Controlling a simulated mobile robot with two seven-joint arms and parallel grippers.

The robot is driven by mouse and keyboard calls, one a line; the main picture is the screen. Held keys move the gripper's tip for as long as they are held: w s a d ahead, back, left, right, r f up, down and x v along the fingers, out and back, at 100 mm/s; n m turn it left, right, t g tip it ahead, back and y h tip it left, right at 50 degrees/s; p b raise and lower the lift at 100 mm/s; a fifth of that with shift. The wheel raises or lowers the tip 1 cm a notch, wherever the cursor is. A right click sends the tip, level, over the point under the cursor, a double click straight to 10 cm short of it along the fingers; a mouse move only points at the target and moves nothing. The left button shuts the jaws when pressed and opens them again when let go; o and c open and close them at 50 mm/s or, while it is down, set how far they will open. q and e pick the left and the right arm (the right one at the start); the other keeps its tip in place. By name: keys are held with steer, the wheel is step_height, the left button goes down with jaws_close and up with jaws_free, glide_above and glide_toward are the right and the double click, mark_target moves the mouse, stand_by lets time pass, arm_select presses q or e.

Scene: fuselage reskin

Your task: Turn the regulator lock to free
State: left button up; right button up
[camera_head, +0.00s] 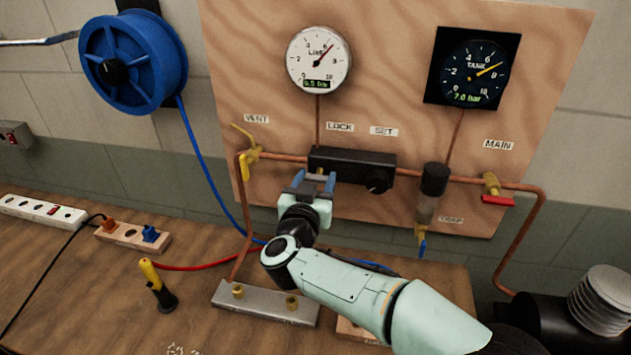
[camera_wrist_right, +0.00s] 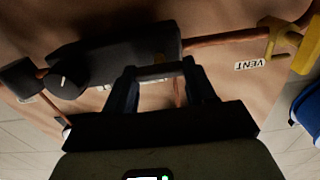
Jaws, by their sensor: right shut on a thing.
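The regulator is a black block (camera_head: 352,164) on the copper pipe, under the LOCK (camera_head: 340,127) and SET (camera_head: 383,131) labels. It also shows in the wrist view (camera_wrist_right: 120,50). My right gripper (camera_head: 315,184) is at the left part of its front, below the LOCK label. In the wrist view its fingers (camera_wrist_right: 160,78) are on both sides of a dark grey bar, the regulator lock (camera_wrist_right: 158,71), and shut on it. A small brass part shows just behind. The round black set knob (camera_head: 378,182) is to the right, clear of the fingers. My left gripper is out of view.
The vent valve (camera_head: 247,160) with its yellow handle is left of the regulator. The red-handled main valve (camera_head: 495,190) and the trap (camera_head: 430,190) are to the right. A yellow-handled tool (camera_head: 155,280) stands on the bench.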

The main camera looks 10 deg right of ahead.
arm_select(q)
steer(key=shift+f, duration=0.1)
arm_select(e)
steer(key=m+b, duration=0.1)
steer(key=m, duration=0.2)
steer(key=m+b, duration=0.1)
steer(key=m, duration=0.2)
steer(key=shift+d+f, duration=0.15)
steer(key=m+b, duration=0.3)
steer(key=m, duration=0.3)
steer(key=shift+f+b, duration=0.1)
steer(key=shift+b, duration=0.25)
steer(key=shift+m+b, duration=0.5)
steer(key=shift+m, duration=0.5)
arm_select(q)
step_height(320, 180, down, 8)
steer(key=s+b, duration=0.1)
steer(key=b, duration=0.1)
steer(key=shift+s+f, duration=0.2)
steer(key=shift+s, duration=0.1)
arm_select(e)
steer(key=shift+m, duration=1.9)
steer(key=o, duration=1)
steer(key=shift+o, duration=0.2)
